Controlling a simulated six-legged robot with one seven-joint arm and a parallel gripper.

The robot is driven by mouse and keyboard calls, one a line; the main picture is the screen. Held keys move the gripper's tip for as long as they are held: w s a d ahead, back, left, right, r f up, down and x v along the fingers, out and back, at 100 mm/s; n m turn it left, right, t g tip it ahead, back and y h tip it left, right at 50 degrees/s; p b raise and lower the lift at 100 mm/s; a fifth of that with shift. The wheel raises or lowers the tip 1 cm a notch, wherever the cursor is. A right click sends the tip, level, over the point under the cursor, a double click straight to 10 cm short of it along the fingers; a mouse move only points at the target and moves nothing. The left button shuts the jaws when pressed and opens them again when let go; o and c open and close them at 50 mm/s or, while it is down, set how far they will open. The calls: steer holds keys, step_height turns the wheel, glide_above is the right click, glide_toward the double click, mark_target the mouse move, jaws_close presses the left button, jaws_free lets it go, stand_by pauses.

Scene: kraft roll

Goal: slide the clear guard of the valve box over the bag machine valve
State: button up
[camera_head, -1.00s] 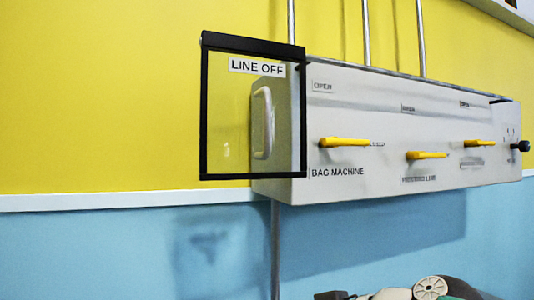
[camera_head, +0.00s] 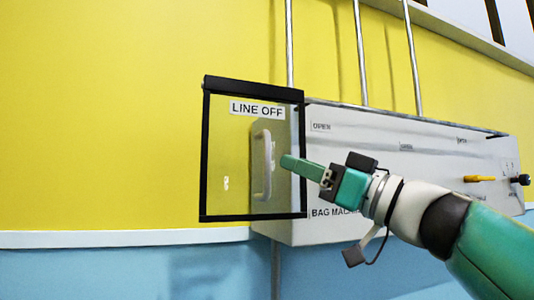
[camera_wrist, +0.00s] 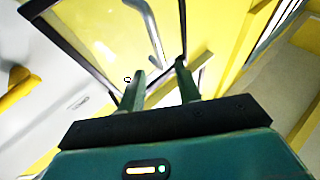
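The clear guard (camera_head: 228,150) is a see-through panel in a black frame, marked LINE OFF. It covers the left end of the grey valve box (camera_head: 340,135), left of the BAG MACHINE label. Its pale upright handle (camera_head: 262,165) also shows in the wrist view (camera_wrist: 148,32). My gripper (camera_head: 287,161) is just right of the handle. In the wrist view its two fingers (camera_wrist: 159,75) are apart, with the handle's lower end just beyond the tips; I see no grip. The bag machine valve is hidden by my arm in the head view; a yellow lever (camera_wrist: 18,88) shows at left in the wrist view.
Another yellow lever (camera_head: 479,179) and a black knob (camera_head: 520,180) are at the box's right end. Thin vertical pipes (camera_head: 362,60) run above the box. The yellow wall (camera_head: 100,120) left of the guard is clear.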

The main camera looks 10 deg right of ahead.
mark_target(267, 188)
steer(key=x, duration=0.7)
steer(key=shift+w+a+r, duration=0.15)
steer(key=shift+w+a, duration=0.05)
steer(key=shift+w, duration=0.05)
jaws_close()
